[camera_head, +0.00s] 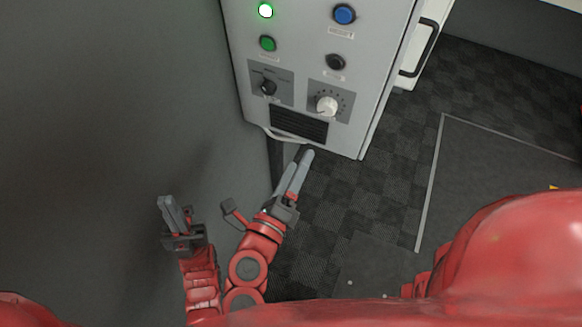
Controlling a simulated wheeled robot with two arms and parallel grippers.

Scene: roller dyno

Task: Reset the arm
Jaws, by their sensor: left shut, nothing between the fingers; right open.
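My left gripper (170,206) is at the lower left, its grey fingers together with nothing between them. It points up in the picture, in front of the plain grey wall. My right gripper (300,163) is to the right of it, just below the bottom edge of the control cabinet (303,62). Its two long grey fingers are slightly apart, with nothing seen between them. Both red forearms rise from the bottom of the picture, close to each other. I cannot tell whether the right fingertips touch the cabinet.
The cabinet front has a lit green lamp (265,10), a green button (267,43), a blue button (344,14), a black button (335,62), a black switch (268,87) and a white knob (327,105). Dark checkered floor (400,150) lies open to the right.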

